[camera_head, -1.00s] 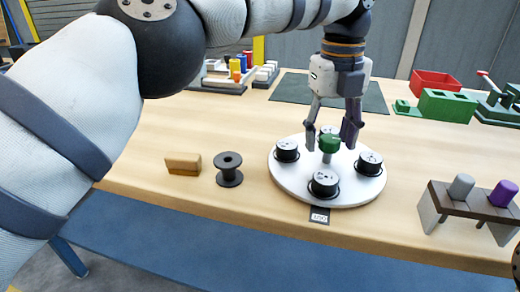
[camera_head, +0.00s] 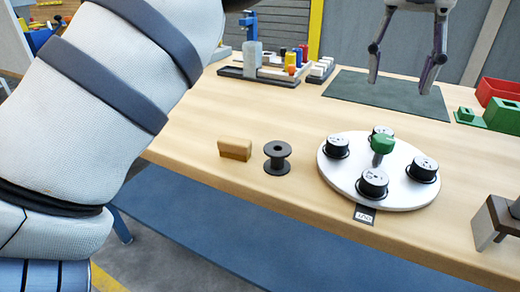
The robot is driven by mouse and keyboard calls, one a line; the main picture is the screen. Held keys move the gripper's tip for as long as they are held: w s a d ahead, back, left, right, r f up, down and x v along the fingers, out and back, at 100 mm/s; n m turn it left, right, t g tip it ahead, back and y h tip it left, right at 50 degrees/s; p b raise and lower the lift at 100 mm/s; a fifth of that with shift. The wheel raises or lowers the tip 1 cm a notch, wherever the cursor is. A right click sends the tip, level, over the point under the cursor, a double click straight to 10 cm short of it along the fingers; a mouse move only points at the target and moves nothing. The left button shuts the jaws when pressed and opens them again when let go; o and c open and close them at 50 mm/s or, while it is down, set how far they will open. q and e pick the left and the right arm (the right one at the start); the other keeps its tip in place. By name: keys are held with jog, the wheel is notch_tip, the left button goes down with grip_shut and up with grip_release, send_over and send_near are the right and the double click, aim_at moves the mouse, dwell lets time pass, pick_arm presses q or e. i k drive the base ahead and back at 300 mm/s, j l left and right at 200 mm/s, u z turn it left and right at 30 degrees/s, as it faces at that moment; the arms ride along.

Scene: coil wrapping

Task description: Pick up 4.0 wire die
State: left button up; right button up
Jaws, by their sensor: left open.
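Several black wire dies with pale labelled tops sit on a round white turntable (camera_head: 345,178) around a green knob (camera_head: 382,146). One is the front die (camera_head: 373,183), others are the left die (camera_head: 336,146), the right die (camera_head: 423,169) and the back die (camera_head: 381,132). I cannot read which one is 4.0. My left gripper (camera_head: 400,86) is open and empty, pointing down, well above and behind the turntable. My right gripper is not in view.
A black spool (camera_head: 277,159) and a wooden block (camera_head: 235,149) stand left of the turntable. A small tag (camera_head: 365,214) lies at its front. A dark mat (camera_head: 385,98) is behind. A small stand (camera_head: 492,222) is at the right edge.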

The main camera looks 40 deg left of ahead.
aim_at(373, 183)
jog(key=k, duration=0.95)
